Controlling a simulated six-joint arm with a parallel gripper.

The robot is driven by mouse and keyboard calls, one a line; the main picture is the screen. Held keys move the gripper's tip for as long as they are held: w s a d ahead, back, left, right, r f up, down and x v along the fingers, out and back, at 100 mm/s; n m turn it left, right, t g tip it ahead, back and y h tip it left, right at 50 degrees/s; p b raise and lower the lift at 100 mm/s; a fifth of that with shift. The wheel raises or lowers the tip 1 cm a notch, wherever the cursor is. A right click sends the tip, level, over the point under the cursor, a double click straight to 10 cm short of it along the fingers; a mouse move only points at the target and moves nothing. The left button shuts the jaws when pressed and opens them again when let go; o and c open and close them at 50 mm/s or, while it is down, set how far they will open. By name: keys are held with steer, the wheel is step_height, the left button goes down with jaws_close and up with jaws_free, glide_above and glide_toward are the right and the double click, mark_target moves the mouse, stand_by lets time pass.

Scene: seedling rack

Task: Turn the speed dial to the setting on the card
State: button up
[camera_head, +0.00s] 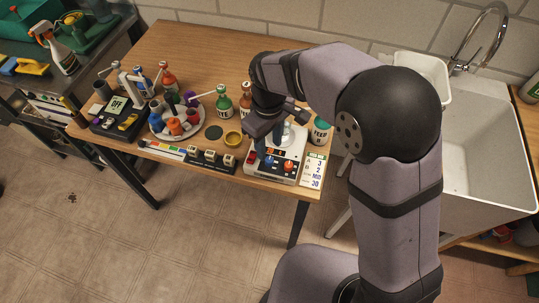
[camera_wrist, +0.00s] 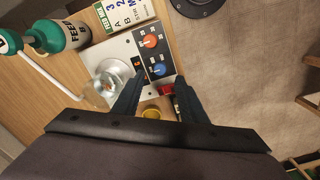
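A white stirrer-like device (camera_head: 262,171) stands at the table's front right. Its dark panel carries a blue dial (camera_wrist: 158,70) and an orange dial (camera_wrist: 150,41); I cannot read which is the speed dial. In the head view the orange dial (camera_head: 289,165) shows right of the blue one (camera_head: 269,159). A white card (camera_head: 313,172) lies beside it, with A, B and MIN lines and figures that seem to be 3, 2 and 30. My gripper (camera_wrist: 160,79) is open, its fingertips either side of the blue dial in the wrist view; contact cannot be told.
A red part (camera_wrist: 166,89) is on the device near one finger. A round rack of cups (camera_head: 154,131) is further left, the sink (camera_head: 488,160) right.

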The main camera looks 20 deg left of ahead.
mark_target(270, 160)
steer(key=shift+f+p, duration=0.8)
steer(key=shift+f, duration=2.45)
steer(key=shift+c, duration=0.6)
jaws_close()
